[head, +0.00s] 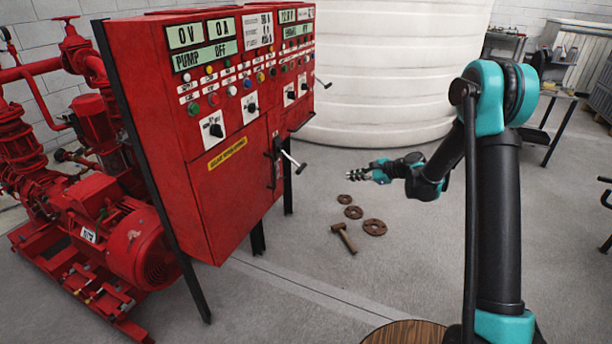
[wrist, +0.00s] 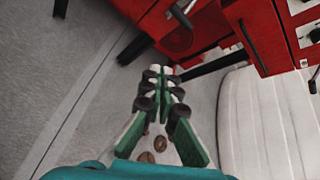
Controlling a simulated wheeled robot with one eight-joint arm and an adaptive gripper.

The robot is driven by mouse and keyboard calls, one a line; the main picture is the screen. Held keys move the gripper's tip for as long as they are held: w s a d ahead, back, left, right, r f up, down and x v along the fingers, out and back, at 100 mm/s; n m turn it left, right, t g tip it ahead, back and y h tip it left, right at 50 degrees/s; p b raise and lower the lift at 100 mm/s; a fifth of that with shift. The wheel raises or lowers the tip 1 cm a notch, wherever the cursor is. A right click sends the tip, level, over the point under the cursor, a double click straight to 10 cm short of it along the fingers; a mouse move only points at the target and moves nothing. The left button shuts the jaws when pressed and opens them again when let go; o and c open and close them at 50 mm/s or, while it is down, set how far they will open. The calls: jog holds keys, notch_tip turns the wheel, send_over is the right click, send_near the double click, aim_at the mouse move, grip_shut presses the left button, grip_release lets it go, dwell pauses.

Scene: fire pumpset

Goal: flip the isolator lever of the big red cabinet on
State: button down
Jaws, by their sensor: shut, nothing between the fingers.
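The big red cabinet (head: 235,195) stands left of centre in the head view, its displays reading 0 V, 0 A and PUMP OFF. Its isolator lever (head: 294,162), a pale bar on a dark mount, sticks out at the front edge and slopes down to the right. My gripper (head: 352,175) is to the right of the lever, apart from it, pointing left towards the cabinet. In the wrist view the lever (wrist: 183,17) shows beyond the fingertips, near the top. My gripper (wrist: 160,72) is shut and empty there, its fingers together.
A smaller red panel (head: 293,70) with another lever (head: 323,82) adjoins the cabinet at the right. A white tank (head: 380,80) stands behind. A hammer (head: 343,237) and rusty flanges (head: 374,227) lie on the floor below my gripper. The floor between is open.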

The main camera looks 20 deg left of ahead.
aim_at(293, 161)
jog(key=w+a+f+m+y, duration=0.2)
jog(key=a+f, duration=0.2)
jog(key=a, duration=0.1)
jog(key=w+a+f+m+g+y, duration=0.1)
jog(key=a+f+m+y, duration=0.1)
jog(key=a+f, duration=0.3)
jog(key=shift+w+a+m, duration=0.35)
jog(key=shift+a+m, duration=0.35)
jog(key=shift+m, duration=0.1)
jog(key=shift+f, duration=0.1)
jog(key=a+f, duration=0.1)
jog(key=a, duration=0.9)
jog(key=shift+w+d+r, duration=0.1)
jog(key=shift+d+r, duration=0.05)
jog(key=shift+r, duration=0.45)
jog(key=shift+w+d+r, duration=0.15)
jog(key=shift+r, duration=0.45)
jog(key=shift+w+d+r, duration=0.1)
jog(key=shift+d+r, duration=0.05)
jog(key=shift+r, duration=0.45)
jog(key=shift+d+r, duration=0.1)
